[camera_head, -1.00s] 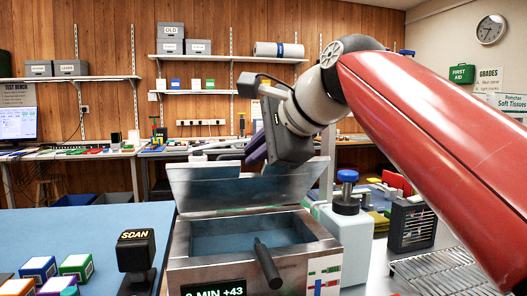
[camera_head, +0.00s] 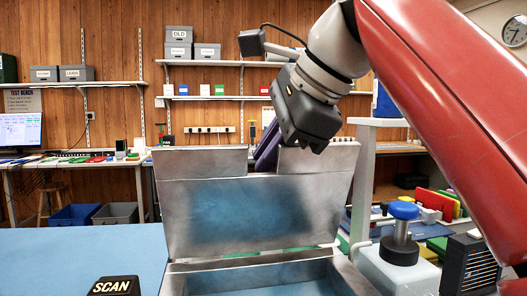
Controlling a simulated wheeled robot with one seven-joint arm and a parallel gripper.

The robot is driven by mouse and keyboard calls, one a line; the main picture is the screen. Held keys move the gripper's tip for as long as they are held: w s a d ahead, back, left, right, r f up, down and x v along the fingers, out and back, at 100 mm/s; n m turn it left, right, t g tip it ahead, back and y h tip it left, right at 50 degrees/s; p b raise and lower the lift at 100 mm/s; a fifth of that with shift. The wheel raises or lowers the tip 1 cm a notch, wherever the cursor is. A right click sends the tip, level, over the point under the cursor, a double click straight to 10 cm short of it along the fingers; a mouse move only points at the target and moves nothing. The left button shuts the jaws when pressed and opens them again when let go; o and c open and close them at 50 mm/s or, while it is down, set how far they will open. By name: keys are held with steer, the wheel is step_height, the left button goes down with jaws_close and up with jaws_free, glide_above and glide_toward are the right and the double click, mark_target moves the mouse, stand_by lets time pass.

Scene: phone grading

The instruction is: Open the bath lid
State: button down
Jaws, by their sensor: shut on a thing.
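The bath lid (camera_head: 250,215) is a grey metal panel standing raised along the back edge of the metal bath (camera_head: 180,281), with its wet-looking inner face toward the camera. The blue interior of the bath (camera_head: 255,278) shows below it; the bath's front is cut off by the frame. My gripper (camera_head: 268,147) is at the lid's notched top edge. Its dark body is above the edge, and a purple finger reaches down behind the lid. The fingertips and the exact spot of the hold are hidden by the lid.
A black heater-like box (camera_head: 470,265) is further right. The black SCAN device (camera_head: 114,286) is at lower left on the blue mat (camera_head: 75,245), whose visible part is otherwise clear.

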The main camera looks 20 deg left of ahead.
steer(key=shift+r, duration=0.1)
stand_by(0.3)
steer(key=c, duration=1.5)
jaws_free()
steer(key=shift+p+v, duration=0.35)
steer(key=shift+v, duration=1.95)
steer(key=shift+s+d+r+b, duration=0.15)
steer(key=shift+s+d, duration=0.6)
steer(key=shift+d, duration=1.15)
steer(key=shift+s+d+f+b, duration=0.15)
steer(key=shift+s+d, duration=0.6)
steer(key=shift+d, duration=1.15)
steer(key=shift+s+d+r+b, duration=0.15)
steer(key=shift+s+d, duration=0.6)
steer(key=shift+d, duration=1.15)
steer(key=shift+c, duration=0.2)
